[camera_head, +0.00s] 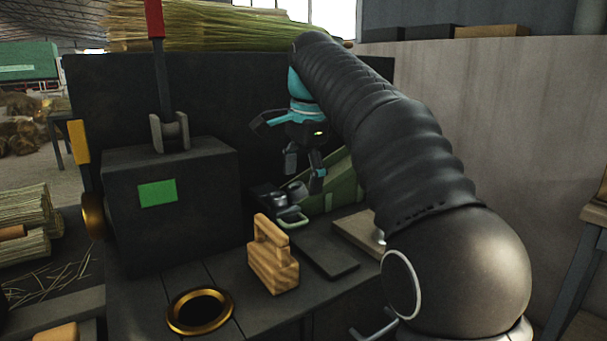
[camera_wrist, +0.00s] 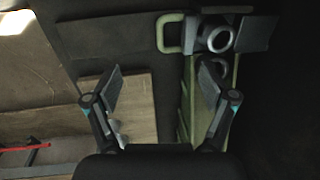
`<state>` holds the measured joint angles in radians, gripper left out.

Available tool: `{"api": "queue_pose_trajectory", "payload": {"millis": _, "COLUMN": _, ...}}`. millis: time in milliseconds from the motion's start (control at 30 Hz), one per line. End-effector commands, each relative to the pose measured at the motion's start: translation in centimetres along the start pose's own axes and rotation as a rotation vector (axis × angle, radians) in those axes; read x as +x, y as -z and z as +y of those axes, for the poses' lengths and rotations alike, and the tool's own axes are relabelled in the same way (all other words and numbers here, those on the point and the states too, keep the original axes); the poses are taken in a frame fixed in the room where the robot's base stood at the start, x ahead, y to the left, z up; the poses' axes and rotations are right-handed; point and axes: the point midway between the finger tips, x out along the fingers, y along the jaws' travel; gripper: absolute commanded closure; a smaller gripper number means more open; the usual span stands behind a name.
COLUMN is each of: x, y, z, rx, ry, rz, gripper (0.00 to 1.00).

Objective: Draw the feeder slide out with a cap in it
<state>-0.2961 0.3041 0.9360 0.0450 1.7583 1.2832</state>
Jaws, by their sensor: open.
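The feeder (camera_head: 335,188) is a green sloped body at the back of the bench. At its front is a dark slide with a pale green handle (camera_head: 293,219); the handle also shows at the top of the wrist view (camera_wrist: 168,33). A dark grey ring-shaped piece, seemingly a cap (camera_wrist: 217,37), sits beside the handle in the wrist view. My gripper (camera_head: 303,173) is open and empty, pointing down above the feeder, apart from the handle. In the wrist view the fingers (camera_wrist: 160,75) show below the handle, the right one over the feeder's green body.
A wooden block with a grip (camera_head: 273,262) stands in front of the handle. A dark flat plate (camera_head: 323,255) lies to its right. A brass-rimmed hole (camera_head: 199,312) is in the bench. A dark box with a red lever (camera_head: 155,20) stands left.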

Motion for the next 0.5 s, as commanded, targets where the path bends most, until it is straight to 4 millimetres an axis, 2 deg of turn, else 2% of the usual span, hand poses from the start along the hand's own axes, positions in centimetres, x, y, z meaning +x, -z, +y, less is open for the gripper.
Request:
{"api": "queue_pose_trajectory", "payload": {"millis": 167, "x": 1.0, "y": 0.0, "z": 0.0, "rx": 0.003, "ry": -0.003, "rz": -0.001, "gripper": 0.17}}
{"api": "queue_pose_trajectory", "payload": {"millis": 500, "x": 4.5, "y": 0.0, "z": 0.1, "rx": 0.002, "ry": -0.002, "rz": 0.0, "gripper": 0.17}}
